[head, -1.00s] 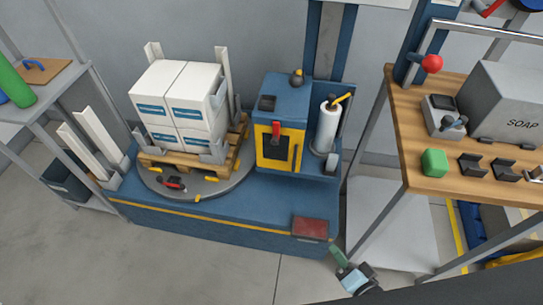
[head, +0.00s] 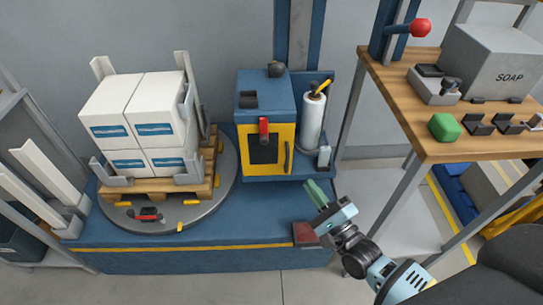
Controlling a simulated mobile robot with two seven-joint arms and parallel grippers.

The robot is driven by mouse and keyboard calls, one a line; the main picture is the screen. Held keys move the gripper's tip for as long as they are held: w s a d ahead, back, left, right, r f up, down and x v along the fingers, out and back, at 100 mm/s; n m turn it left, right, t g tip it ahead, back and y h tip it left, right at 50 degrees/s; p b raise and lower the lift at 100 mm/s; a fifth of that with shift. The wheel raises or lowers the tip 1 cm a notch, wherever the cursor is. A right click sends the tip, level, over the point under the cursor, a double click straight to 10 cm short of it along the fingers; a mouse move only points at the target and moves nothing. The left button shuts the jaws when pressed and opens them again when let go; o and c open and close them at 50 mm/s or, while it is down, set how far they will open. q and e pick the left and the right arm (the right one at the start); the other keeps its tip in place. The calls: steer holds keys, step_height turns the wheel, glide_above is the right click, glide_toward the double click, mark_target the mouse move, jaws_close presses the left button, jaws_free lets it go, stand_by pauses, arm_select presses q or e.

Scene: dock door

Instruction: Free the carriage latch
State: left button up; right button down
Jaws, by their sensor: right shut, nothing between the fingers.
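The carriage is a blue box (head: 266,91) with a yellow-framed front (head: 289,133), standing at the mast behind the blue base. A red lever (head: 264,131), likely the latch, hangs upright at the top of the dark opening in that front. A dark curved handle (head: 288,158) is at the right of the frame. My right gripper (head: 318,193) has green fingers, held together and empty. They point up and left, below and right of the carriage front, apart from the lever. My left gripper is not in view.
A turntable (head: 222,190) at left carries a pallet of white boxes (head: 139,122). A white film roll (head: 313,118) stands right of the carriage. A wooden bench (head: 450,146) at right holds a grey SOAP box (head: 490,62) and a green block (head: 443,127). Front floor is clear.

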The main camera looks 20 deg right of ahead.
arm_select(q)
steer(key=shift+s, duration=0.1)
arm_select(e)
steer(key=shift+d, duration=0.1)
glide_toward(265, 137)
steer(key=w+d+f, duration=0.1)
steer(key=w+d, duration=0.1)
steer(key=w, duration=0.2)
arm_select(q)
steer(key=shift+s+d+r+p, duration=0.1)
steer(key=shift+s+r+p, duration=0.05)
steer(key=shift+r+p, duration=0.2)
arm_select(e)
steer(key=shift+w+a+r, duration=0.25)
steer(key=shift+a+r, duration=0.05)
steer(key=shift+a, duration=0.35)
steer(key=shift+w+a+r, duration=0.25)
steer(key=shift+a+r, duration=0.05)
steer(key=shift+a, duration=0.3)
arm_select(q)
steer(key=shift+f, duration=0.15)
arm_select(e)
steer(key=shift+a+f+m+b, duration=0.2)
steer(key=shift+m+b, duration=0.1)
steer(key=shift+b, duration=0.1)
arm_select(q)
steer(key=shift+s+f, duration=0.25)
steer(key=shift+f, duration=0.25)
